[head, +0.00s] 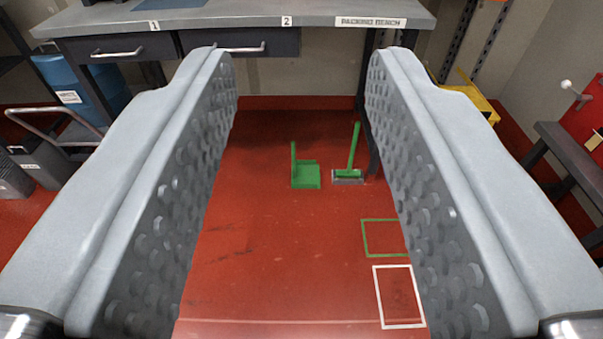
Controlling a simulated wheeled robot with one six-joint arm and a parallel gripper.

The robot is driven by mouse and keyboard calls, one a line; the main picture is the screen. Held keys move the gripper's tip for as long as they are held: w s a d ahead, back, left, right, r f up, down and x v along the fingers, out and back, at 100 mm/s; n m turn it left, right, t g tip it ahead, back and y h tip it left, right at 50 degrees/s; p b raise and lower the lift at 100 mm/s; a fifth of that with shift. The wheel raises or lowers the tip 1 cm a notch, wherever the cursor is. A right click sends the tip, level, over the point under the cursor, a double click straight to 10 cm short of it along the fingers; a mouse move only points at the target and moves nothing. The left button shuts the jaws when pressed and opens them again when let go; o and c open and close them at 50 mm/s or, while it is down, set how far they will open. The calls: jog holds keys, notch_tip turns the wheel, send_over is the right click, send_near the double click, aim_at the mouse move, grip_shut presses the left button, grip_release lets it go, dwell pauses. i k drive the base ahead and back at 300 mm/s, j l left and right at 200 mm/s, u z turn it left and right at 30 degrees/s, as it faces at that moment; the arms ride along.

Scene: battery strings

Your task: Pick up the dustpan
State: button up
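The green dustpan (306,177) stands on the red floor in front of the packing bench, near the middle of the view, with its handle upright at its left side. A green hand brush (349,174) with a long leaning handle stands just right of it, apart from it. My gripper (300,75) is open and empty, its two grey dimpled fingers wide apart at left and right. The dustpan lies well beyond the gripper and shows between the fingers, not touched by either one.
The packing bench (240,16), with drawers 1 and 2, spans the back above the dustpan. Its dark leg stands right of the brush. Green (384,238) and white (399,296) outlines mark the floor at front right. A blue drum (75,82) stands back left. The floor before the dustpan is clear.

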aim_at(304, 175)
jog(key=i+j, duration=0.1)
jog(key=i, duration=0.3)
jog(key=i+j, duration=0.1)
jog(key=i, duration=0.35)
